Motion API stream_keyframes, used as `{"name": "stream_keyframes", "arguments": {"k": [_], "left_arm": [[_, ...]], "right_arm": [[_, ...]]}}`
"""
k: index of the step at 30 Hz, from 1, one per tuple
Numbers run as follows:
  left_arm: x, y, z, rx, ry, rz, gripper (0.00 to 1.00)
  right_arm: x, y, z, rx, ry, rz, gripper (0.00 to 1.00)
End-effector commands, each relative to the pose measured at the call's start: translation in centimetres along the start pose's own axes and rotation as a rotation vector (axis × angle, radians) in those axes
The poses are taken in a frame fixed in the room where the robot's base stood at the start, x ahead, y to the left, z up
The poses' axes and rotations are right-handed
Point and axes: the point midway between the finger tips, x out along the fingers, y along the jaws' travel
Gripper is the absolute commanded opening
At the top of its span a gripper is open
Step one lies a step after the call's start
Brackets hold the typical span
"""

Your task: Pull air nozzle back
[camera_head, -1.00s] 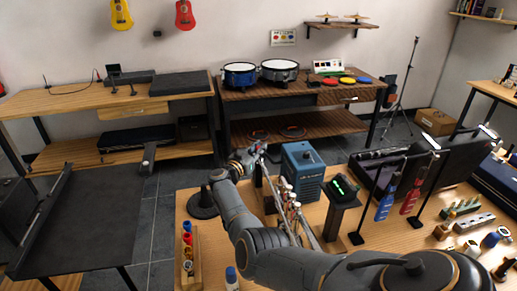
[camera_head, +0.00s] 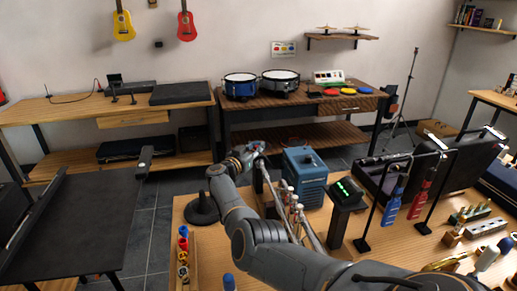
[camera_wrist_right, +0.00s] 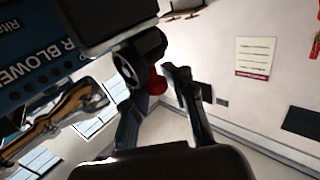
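The air blower is a blue box (camera_head: 304,178) on the wooden workbench in the head view; its lettered side also shows in the right wrist view (camera_wrist_right: 40,50). A black round nozzle (camera_wrist_right: 140,58) with a red part behind it lies just ahead of my right gripper in the wrist view. My right gripper (camera_head: 257,149) is left of the blower in the head view. In the wrist view its two fingers (camera_wrist_right: 153,88) stand apart, with the red part near the tips; I cannot tell whether they touch it. My left gripper is not in view.
A metal instrument (camera_wrist_right: 60,115) lies close left of the gripper in the wrist view. Valves (camera_head: 290,203), a black display stand (camera_head: 346,194) and hanging blue (camera_head: 392,202) and red (camera_head: 420,195) tools stand on the bench. A black round base (camera_head: 201,209) is at its left edge.

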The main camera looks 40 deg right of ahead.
Motion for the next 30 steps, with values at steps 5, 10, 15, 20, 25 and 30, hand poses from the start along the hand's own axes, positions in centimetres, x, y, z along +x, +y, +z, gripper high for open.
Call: {"name": "stream_keyframes", "arguments": {"k": [5, 10, 15, 20, 25, 30], "left_arm": [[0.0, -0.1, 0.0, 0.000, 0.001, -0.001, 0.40], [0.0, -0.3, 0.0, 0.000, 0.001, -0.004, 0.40], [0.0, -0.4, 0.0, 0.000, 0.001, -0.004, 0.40], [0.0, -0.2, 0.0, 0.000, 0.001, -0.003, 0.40], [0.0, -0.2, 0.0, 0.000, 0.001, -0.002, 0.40], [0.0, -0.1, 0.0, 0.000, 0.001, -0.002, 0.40]], "right_arm": [[-0.1, -0.1, 0.1, 0.000, -0.002, -0.003, 0.40], [-0.1, 0.0, 0.1, 0.000, -0.001, 0.000, 0.40], [-0.6, -0.1, 0.1, 0.001, -0.001, -0.001, 0.40], [-2.2, -0.1, 0.2, 0.003, -0.001, -0.001, 0.40], [-5.4, -0.1, 0.2, 0.002, -0.002, -0.003, 0.40], [-9.0, -0.3, 0.2, 0.001, -0.004, -0.004, 0.40]]}}
